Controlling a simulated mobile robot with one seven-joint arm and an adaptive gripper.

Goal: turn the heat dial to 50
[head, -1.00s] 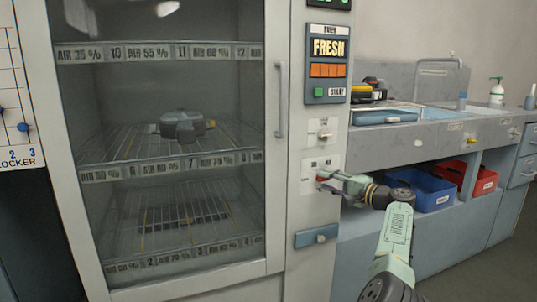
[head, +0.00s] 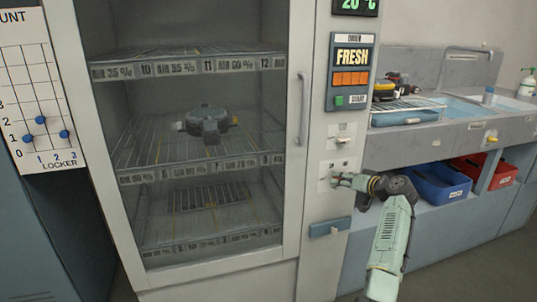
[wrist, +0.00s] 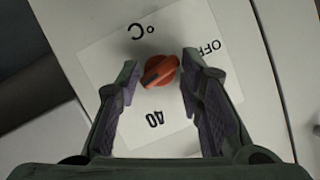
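The heat dial (wrist: 161,71) is a round orange-red knob on a white label plate (wrist: 98,52), seen from close in the wrist view. A darker bar crosses the knob toward the lower left. The plate carries °C, OFF and a number at the lower side that looks like 40, turned in the picture. My gripper (wrist: 160,64) is open, with one finger on each side of the knob and a gap to both. In the head view my gripper (head: 338,179) is at the plate on the cabinet's right-hand panel and hides the knob.
Above the dial are a switch plate (head: 342,137), the FRESH panel (head: 352,62) and a display (head: 356,5) reading 20 °C. A blue drawer-like piece (head: 329,228) is below. A glass-door cabinet handle (head: 302,108) is to the left. Blue (head: 441,187) and red (head: 484,171) bins stand right.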

